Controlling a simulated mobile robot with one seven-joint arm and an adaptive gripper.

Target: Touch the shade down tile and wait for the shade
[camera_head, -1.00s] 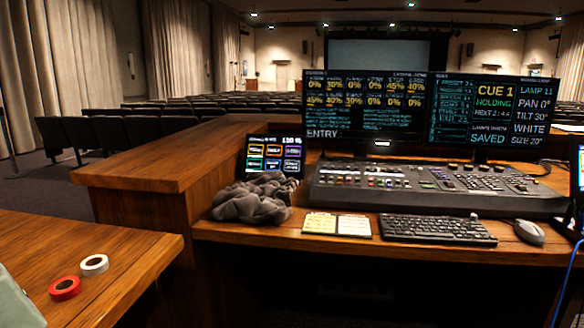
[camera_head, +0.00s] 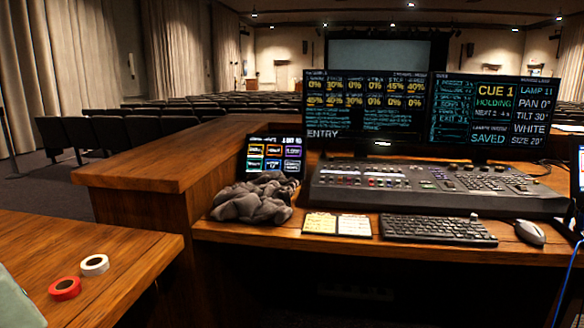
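A small tilted touch panel (camera_head: 273,157) stands at the left of the desk, against the raised wooden side. It shows two rows of coloured tiles under a dark header. The tile labels are too small to read, so I cannot tell which one is the shade down tile. A crumpled grey cloth (camera_head: 254,199) lies in front of the panel and hides its lower part. No window shade can be made out for certain; tall pale curtains (camera_head: 170,60) hang along the left wall. My gripper is not in view.
A mixing console (camera_head: 430,188) sits below two monitors (camera_head: 364,106). In front lie note cards (camera_head: 337,224), a keyboard (camera_head: 437,230) and a mouse (camera_head: 530,232). Red tape (camera_head: 64,288) and white tape (camera_head: 94,265) rolls lie on the left table. The desk's raised left ledge (camera_head: 160,165) is clear.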

